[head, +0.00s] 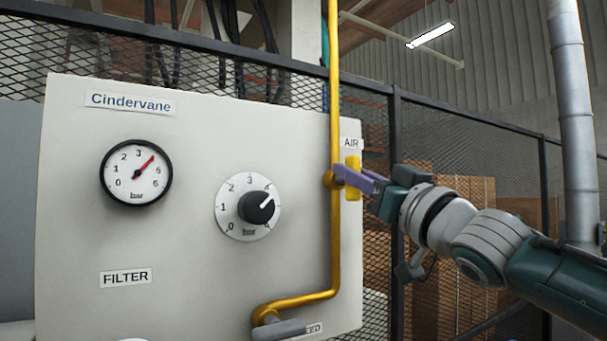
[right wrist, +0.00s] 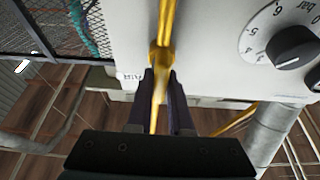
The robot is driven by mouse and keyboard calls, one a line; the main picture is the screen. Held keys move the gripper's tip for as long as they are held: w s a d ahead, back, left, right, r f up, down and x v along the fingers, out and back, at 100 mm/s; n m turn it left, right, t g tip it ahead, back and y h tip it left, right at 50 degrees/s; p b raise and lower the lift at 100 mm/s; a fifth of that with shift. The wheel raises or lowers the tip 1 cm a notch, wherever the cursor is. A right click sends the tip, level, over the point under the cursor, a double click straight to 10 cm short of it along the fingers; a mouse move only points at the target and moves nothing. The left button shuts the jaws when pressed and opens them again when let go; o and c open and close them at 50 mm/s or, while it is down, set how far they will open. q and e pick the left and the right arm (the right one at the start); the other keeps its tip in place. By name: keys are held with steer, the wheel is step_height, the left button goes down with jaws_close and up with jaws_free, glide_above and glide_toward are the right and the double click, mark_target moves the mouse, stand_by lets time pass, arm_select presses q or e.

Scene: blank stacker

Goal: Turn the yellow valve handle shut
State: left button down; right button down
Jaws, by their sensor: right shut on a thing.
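The yellow valve handle (head: 353,186) stands upright at the AIR label, in front of the yellow pipe (head: 334,90) on the right side of the panel. My right gripper (head: 352,178) reaches in from the right with its purple fingers across the handle. In the right wrist view the handle (right wrist: 157,103) lies between the two dark fingers of my right gripper (right wrist: 159,90), which is shut on it. The fingers hide part of the handle and valve body. My left gripper is in neither view.
The pale panel (head: 190,290) carries a pressure gauge (head: 136,173) with its red needle between 3 and 5, and a black dial knob (head: 257,207). A grey handle (head: 279,329) sits at the pipe's lower end. A mesh fence (head: 460,140) and brown boxes (head: 465,190) stand behind.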

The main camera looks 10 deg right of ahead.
steer(key=shift+n, duration=0.4)
steer(key=n+g+y+b, duration=0.1)
steer(key=n+y, duration=0.1)
steer(key=n, duration=0.2)
steer(key=shift+y, duration=0.3)
steer(key=n+g+y, duration=0.1)
steer(key=n, duration=0.2)
steer(key=n+g, duration=0.1)
steer(key=n, duration=0.2)
steer(key=shift+a+y, duration=0.15)
steer(key=shift+y, duration=0.25)
steer(key=n+g, duration=0.1)
steer(key=n, duration=0.2)
steer(key=n+g+y, duration=0.1)
steer(key=n, duration=0.1)
steer(key=shift+a+n+g+p, duration=0.1)
steer(key=shift+n+g+p, duration=0.2)
steer(key=shift+n, duration=0.1)
steer(key=n, duration=0.2)
steer(key=n+g+p, duration=0.1)
steer(key=n, duration=0.1)
steer(key=n+g+h+p, duration=0.1)
steer(key=shift+s+f+n, duration=0.1)
steer(key=shift+f+n, duration=0.2)
steer(key=shift+n, duration=0.1)
steer(key=c, duration=0.8)
jaws_free()
